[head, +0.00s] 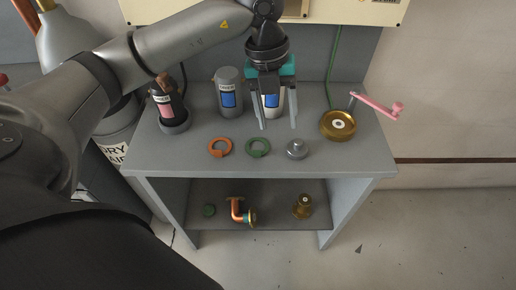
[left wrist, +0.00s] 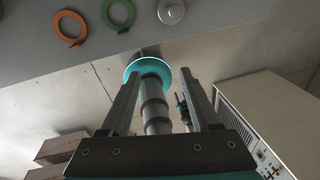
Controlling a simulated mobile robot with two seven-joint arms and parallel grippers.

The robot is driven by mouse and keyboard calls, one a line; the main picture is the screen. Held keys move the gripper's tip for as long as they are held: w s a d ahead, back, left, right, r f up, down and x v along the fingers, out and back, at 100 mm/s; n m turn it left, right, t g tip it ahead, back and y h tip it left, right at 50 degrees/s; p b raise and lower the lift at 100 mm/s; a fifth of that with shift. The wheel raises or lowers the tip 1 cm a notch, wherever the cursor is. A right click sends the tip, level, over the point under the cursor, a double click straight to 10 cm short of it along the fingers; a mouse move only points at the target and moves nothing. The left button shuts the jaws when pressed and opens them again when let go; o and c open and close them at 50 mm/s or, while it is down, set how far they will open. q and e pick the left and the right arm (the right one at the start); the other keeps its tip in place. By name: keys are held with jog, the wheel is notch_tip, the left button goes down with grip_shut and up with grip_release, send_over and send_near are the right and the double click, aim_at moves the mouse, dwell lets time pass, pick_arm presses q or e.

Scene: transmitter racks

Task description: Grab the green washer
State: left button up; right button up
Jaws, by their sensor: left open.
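The green washer (head: 258,155) is a flat ring lying on the grey tabletop, between the orange washer (head: 220,156) and a silver knob (head: 297,149). It also shows at the top of the left wrist view (left wrist: 119,26), beyond the fingertips and partly cut by the frame edge. My left gripper (head: 278,125) points down, open, with two straight grey fingers just behind and right of the green washer. It is apart from the washer. A canister with a blue label (head: 271,101) shows between the fingers in the head view; I cannot tell its distance from them. My right gripper is not in view.
A labelled grey canister (head: 229,93) and a dark bottle with a pink label (head: 166,106) stand at the back left. Brass and copper fittings lie on the lower shelf (head: 275,217). The table front is clear.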

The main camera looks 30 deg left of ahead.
pick_arm(q)
jog(key=a+n+y, duration=0.1)
jog(key=a+y, duration=0.1)
jog(key=a, duration=0.2)
jog(key=b, duration=0.1)
send_over(257, 151)
notch_tip(257, 151, down, 9)
jog(key=shift+s+d+r, duration=0.1)
jog(key=shift+s, duration=0.05)
jog(key=shift+w+f+b, duration=0.2)
jog(key=shift+f+b, duration=0.4)
jog(key=shift+f, duration=2.15)
jog(key=shift+c, duration=0.2)
grip_shut()
